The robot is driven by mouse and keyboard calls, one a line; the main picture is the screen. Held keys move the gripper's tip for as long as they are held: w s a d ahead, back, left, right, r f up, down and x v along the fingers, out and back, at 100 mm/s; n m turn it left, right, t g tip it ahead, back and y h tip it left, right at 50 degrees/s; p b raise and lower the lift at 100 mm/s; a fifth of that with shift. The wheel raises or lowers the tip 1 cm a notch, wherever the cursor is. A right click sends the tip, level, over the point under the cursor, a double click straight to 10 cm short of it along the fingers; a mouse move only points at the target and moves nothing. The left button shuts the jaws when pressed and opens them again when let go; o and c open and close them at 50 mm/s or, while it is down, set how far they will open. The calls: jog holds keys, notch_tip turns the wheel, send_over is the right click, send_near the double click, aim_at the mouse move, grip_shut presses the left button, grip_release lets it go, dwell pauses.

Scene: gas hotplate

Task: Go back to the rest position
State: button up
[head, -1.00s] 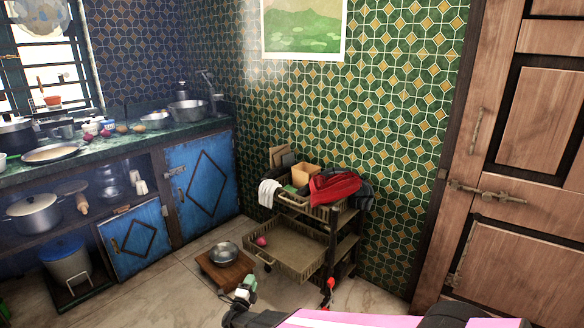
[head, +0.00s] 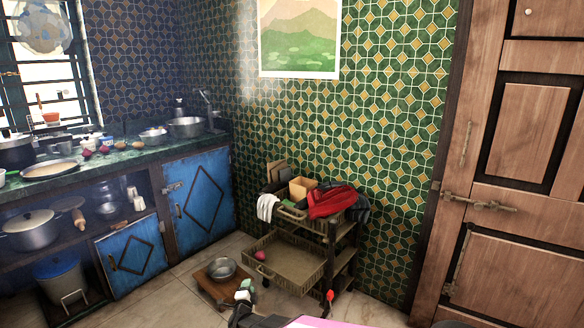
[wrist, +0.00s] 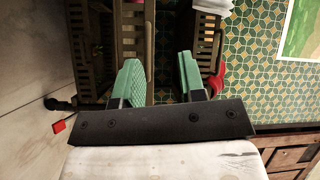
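My gripper (head: 243,291) shows at the bottom of the head view, in front of the low wooden stool and the trolley. In the wrist view my gripper (wrist: 158,78) has two green fingers set well apart, with nothing between them. The gripper is open and empty. Behind the fingers the wrist view shows the trolley's slatted baskets (wrist: 92,50) and the tiled wall. Part of my arm, pink, crosses the bottom edge of the head view. Most of the arm is out of the picture.
A trolley (head: 343,262) with a red cloth (head: 328,201) stands against the green tiled wall. A metal bowl (head: 221,268) sits on a low wooden stool (head: 207,287). The counter (head: 122,157) with blue cupboards is at left, a wooden door (head: 535,130) at right. Some floor is clear.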

jog(key=w+d+r+n+g+y, duration=0.1)
jog(key=d+r+n+g+y, duration=0.25)
jog(key=d+n, duration=0.2)
jog(key=w+d+r+n+g+y, duration=0.2)
jog(key=d+r+n+g, duration=0.2)
jog(key=d+n, duration=0.15)
jog(key=s+d+r+n+g+h, duration=0.1)
jog(key=s+d+r+g, duration=0.1)
jog(key=s+d, duration=0.3)
jog(key=s+d+r+n+g+h, duration=0.2)
jog(key=s+d+g, duration=0.3)
jog(key=d, duration=0.7)
jog(key=s+d+r+n+g+h, duration=0.1)
jog(key=s+d+r+g+h, duration=0.1)
jog(key=s+d, duration=0.4)
jog(key=d+r+g, duration=0.1)
jog(key=d+g, duration=0.1)
jog(key=d, duration=0.1)
jog(key=shift+s+d+r+n, duration=0.25)
jog(key=shift+s+n, duration=0.15)
